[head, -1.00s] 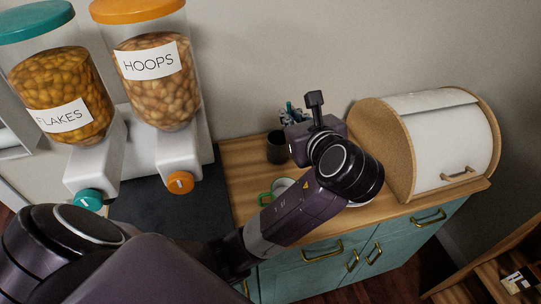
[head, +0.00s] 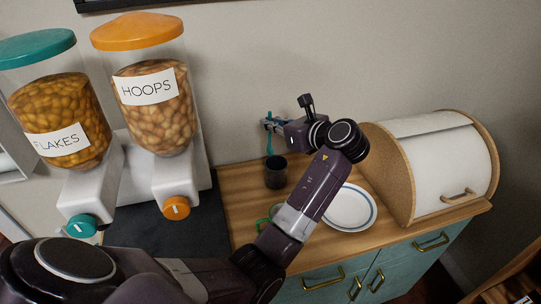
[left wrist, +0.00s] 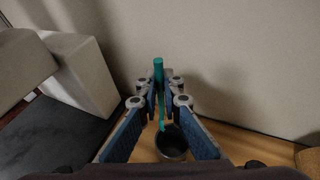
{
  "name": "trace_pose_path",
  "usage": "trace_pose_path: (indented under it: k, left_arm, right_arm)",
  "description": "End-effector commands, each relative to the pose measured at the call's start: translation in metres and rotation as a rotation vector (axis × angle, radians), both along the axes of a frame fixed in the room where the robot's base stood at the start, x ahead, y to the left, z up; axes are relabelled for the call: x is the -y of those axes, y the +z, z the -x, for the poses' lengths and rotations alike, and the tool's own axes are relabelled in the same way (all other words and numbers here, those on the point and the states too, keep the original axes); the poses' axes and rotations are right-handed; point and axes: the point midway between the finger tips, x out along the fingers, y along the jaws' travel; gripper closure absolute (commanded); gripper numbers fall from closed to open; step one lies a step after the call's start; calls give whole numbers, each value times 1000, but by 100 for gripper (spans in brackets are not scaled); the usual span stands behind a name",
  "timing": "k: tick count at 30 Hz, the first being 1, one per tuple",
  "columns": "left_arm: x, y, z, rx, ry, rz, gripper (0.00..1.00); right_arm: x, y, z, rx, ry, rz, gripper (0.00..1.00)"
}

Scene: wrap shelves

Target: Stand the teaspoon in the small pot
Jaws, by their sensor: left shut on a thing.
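The teal teaspoon (head: 269,143) hangs roughly upright from my left gripper (head: 271,124), which is shut on it. In the left wrist view the teaspoon (left wrist: 159,80) stands between the fingers (left wrist: 160,92). The small dark pot (head: 276,174) stands upright on the wooden counter, below the gripper in the head view. In the left wrist view the pot (left wrist: 172,146) shows its dark opening, and the spoon's lower end appears near its rim. I cannot tell whether that end is inside the opening. My right gripper is not in view.
A white plate with a blue rim (head: 351,209) lies right of the pot, partly behind my arm. A green-handled mug (head: 268,220) is mostly hidden by it. A bread bin (head: 440,170) stands at the right, and cereal dispensers (head: 155,110) at the left.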

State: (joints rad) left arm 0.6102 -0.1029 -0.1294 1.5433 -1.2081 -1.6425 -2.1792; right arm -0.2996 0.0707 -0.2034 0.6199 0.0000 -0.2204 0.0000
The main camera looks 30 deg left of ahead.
Motion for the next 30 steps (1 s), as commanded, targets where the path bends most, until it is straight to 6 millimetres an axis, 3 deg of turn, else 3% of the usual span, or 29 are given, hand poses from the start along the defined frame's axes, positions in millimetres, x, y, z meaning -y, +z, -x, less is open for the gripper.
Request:
trace_pose_path:
  k: [1,6,13,18,30]
  left_arm:
    - [0,-15,1,-8,0,-1,100]
    - [0,-50,0,-4,0,-1,100]
    - [0,-71,0,-2,0,-2,100]
    - [0,-98,0,-4,1,-1,100]
    - [0,-108,0,0,0,-1,100]
  right_arm:
    - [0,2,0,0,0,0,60]
    - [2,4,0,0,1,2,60]
    - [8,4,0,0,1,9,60]
    - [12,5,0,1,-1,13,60]
    - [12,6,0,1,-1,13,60]
